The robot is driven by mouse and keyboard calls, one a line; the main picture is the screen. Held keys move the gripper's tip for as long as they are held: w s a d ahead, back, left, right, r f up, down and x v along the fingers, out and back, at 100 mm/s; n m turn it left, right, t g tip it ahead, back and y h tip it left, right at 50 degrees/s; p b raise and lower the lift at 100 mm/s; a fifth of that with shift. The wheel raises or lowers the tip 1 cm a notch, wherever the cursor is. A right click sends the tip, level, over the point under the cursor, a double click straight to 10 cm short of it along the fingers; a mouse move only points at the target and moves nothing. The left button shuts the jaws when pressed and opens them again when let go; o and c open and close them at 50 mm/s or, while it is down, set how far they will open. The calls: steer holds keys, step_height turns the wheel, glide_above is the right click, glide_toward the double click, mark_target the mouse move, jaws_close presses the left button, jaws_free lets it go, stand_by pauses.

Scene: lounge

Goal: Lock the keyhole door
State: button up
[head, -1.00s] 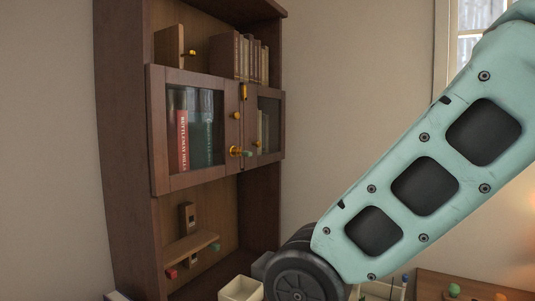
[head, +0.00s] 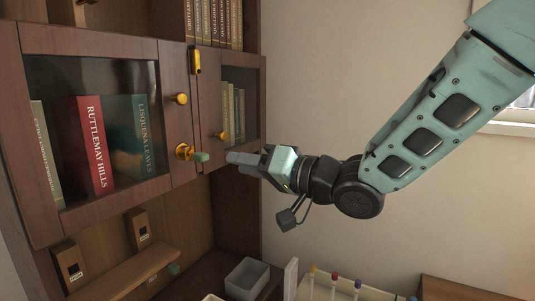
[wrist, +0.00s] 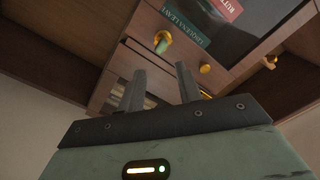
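The keyhole door (head: 100,200) is the left glass door of a wooden wall cabinet. It looks closed, lying about flush beside the right door (head: 240,100). A gold keyhole fitting (head: 184,152) sits low on its right frame, with a green-handled key (head: 201,157) sticking out. The key also shows in the wrist view (wrist: 163,42), beyond the fingers. My gripper (head: 232,157) is just right of the key, at about its height and apart from it. In the wrist view its two fingers (wrist: 160,78) are apart with nothing between them.
Gold knobs (head: 181,98) (head: 222,136) and a gold latch (head: 195,60) are near the door seam. Books stand behind the glass. A lower shelf (head: 125,272) and a grey bin (head: 246,278) are below.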

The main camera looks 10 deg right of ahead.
mark_target(206, 158)
steer(key=shift+x, duration=2.45)
steer(key=shift+s+r, duration=0.1)
steer(key=shift+r+m+p, duration=0.1)
steer(key=shift+m+p, duration=0.6)
steer(key=shift+p, duration=0.05)
steer(key=m+p, duration=0.2)
steer(key=m, duration=0.1)
steer(key=shift+p, duration=0.3)
steer(key=m+p, duration=0.4)
steer(key=m, duration=0.1)
steer(key=shift+s+a, duration=0.1)
steer(key=shift+a, duration=0.1)
steer(key=shift+f+x, duration=0.1)
steer(key=shift+x, duration=1.4)
steer(key=shift+f+x, duration=0.15)
steer(key=shift+x, duration=1.3)
